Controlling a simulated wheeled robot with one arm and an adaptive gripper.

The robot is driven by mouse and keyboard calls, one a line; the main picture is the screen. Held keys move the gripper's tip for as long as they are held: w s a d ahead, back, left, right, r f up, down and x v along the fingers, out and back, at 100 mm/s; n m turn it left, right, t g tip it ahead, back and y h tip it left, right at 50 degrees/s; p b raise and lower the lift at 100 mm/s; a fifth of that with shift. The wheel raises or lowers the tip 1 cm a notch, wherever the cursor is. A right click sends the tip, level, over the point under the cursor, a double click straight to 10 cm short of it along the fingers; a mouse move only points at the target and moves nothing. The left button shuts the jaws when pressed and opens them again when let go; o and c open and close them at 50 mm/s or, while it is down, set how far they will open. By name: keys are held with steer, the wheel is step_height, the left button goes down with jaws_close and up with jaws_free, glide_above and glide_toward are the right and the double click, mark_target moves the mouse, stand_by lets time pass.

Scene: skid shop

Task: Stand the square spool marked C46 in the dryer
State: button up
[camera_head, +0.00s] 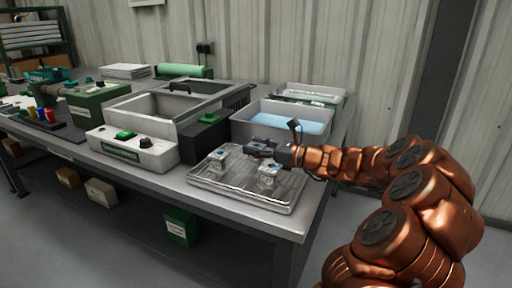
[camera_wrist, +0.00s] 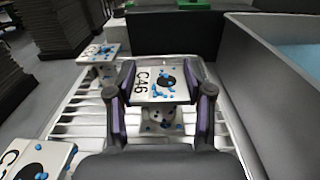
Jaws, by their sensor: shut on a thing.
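The square spool marked C46 (camera_wrist: 147,88) is white with a dark round centre and blue drops on it. My gripper (camera_wrist: 160,84) is shut on it, with one dark finger on each side. I cannot tell whether the spool touches the wires. Two similar spools stand on the rack: one at the far left (camera_wrist: 98,53) and one at the near left (camera_wrist: 38,158) in the wrist view. I cannot tell which container is the dryer.
A grey tub of pale blue liquid (camera_head: 293,124) stands behind the rack. A black box (camera_head: 203,136), a white control box with a green knob (camera_head: 135,150) and an open grey basin (camera_head: 150,107) stand to the left. The bench's front right corner is bare.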

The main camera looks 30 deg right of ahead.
steer(key=o, duration=1.3)
steer(key=shift+f, duration=0.1)
